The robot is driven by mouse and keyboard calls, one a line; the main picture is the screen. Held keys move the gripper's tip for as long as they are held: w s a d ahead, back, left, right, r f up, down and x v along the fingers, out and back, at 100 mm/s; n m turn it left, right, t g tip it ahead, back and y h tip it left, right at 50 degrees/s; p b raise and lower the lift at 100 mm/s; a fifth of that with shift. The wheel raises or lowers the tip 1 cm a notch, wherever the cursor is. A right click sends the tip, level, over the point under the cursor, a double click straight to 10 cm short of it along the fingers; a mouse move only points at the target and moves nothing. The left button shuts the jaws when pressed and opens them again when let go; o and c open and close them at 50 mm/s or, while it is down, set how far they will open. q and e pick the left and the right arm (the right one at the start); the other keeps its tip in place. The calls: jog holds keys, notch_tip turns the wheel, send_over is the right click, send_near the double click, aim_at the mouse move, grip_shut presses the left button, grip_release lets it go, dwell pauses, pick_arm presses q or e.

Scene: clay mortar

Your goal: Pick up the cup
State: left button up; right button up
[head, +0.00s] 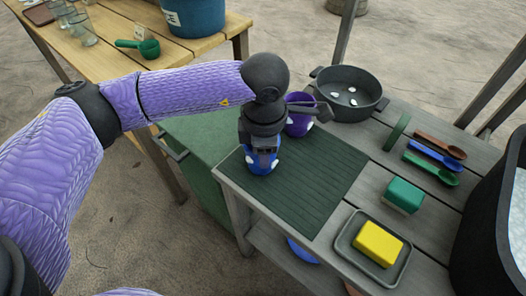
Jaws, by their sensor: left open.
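A blue cup (261,163) with white spots stands on the dark green ribbed mat (318,182), near its left edge. My left gripper (262,149) points down right at the blue cup and is open. It hides the cup's upper part, and I cannot tell whether the fingers touch the cup. A purple cup (298,123) with white spots stands just behind and to the right, partly hidden by my left wrist. My right gripper is not in view.
A dark pot (347,105) stands behind the mat. Brown, blue and green spoons (431,168), a green-and-white block (403,195) and a yellow sponge (377,243) on a grey tray (349,245) lie right. A black basin (487,215) bounds the right edge.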

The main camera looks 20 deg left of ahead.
aim_at(260, 174)
pick_arm(q)
jog(key=f, duration=0.1)
jog(key=f+b, duration=0.1)
jog(key=f, duration=0.1)
jog(key=f+b, duration=0.1)
jog(key=f, duration=0.1)
jog(key=shift+w+a, duration=0.1)
jog(key=shift+a, duration=0.3)
jog(key=shift+r, duration=0.2)
grip_shut()
